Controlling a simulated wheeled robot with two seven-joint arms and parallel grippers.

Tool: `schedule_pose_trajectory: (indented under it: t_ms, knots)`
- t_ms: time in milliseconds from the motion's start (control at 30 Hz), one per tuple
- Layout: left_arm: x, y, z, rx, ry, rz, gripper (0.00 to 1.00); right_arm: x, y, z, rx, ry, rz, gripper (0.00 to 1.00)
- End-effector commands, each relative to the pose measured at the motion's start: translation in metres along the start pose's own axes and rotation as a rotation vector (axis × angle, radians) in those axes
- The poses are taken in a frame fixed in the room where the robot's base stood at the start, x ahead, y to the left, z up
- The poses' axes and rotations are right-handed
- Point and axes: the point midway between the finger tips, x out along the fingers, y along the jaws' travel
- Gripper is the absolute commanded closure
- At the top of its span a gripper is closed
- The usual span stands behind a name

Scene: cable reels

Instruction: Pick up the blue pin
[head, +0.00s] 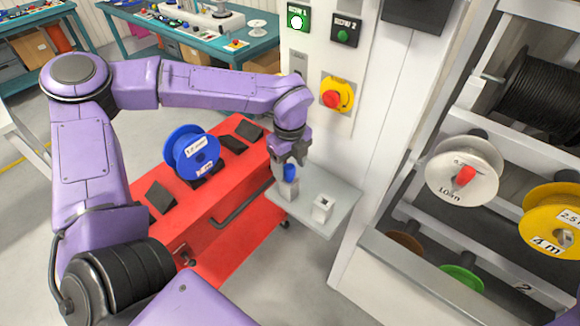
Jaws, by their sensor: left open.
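The blue pin (290,172) stands upright in a small light-grey holder (288,191) on a grey shelf (334,187) fixed to the white cabinet. My left gripper (290,164) points down directly over the pin, with its open fingers at the pin's top. The fingers hide part of the pin, and I cannot tell whether they touch it. My right gripper is not in view.
A second holder (322,208) stands empty-looking on the shelf's right. A red cart (232,205) with a blue reel (191,152) is left of the shelf. A rack at right holds a white reel (463,171) and a yellow reel (553,221). A red emergency button (333,99) is above.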

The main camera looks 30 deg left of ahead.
Motion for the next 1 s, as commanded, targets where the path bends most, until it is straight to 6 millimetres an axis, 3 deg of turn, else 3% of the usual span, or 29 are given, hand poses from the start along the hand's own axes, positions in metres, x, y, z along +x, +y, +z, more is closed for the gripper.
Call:
schedule_pose_trajectory:
  t_ms: [100, 300, 367, 500, 800, 1000]
  knots:
    - [0.012, 0.002, 0.0, 0.0, 0.001, 0.002, 0.35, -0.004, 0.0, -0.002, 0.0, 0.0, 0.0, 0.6]
    - [0.015, 0.001, 0.0, -0.001, 0.001, 0.0, 0.35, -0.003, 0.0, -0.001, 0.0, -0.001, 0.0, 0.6]
    - [0.015, 0.001, 0.0, -0.001, 0.001, 0.0, 0.51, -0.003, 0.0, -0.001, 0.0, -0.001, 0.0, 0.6]
    - [0.014, 0.001, 0.0, -0.001, 0.001, 0.0, 0.96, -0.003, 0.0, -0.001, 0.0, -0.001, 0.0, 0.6]
    - [0.011, 0.001, 0.0, -0.001, 0.0, -0.003, 0.96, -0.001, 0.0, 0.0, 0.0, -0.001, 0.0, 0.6]
    - [-0.028, 0.0, 0.001, -0.002, -0.002, -0.008, 0.96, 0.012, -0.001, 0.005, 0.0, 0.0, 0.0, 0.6]
